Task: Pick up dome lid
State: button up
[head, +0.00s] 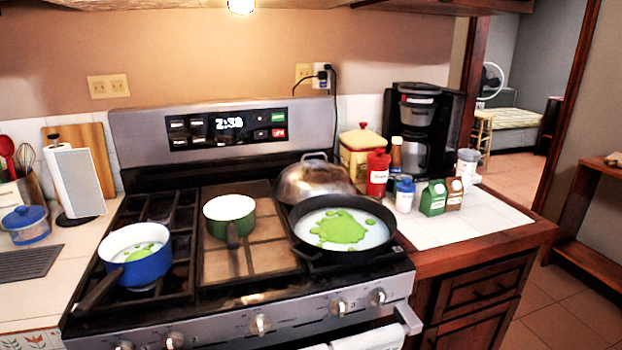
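The dome lid (312,180) is a grey metal dome with a handle on top. It is at the back right of the stove, behind the black pan (344,254). It looks tilted, and its lower front edge is hidden by the pan. I cannot tell whether it touches the pan. My gripper is not in view.
The pan holds white and green food. A green pot (232,216) and a blue pot (140,264) stand on the stove (255,296). A coffee maker (418,125), a yellow canister (358,155), a red bottle (377,172) and small cartons crowd the counter right of the lid.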

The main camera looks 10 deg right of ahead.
aim_at(298, 181)
jog(key=l+u, duration=0.35)
jog(key=l, duration=0.7)
jog(key=i+l+u, duration=0.15)
jog(key=i+l, duration=0.15)
jog(key=i+l+u, duration=0.15)
jog(key=i+l, duration=0.15)
jog(key=l, duration=0.25)
jog(key=i, duration=0.4)
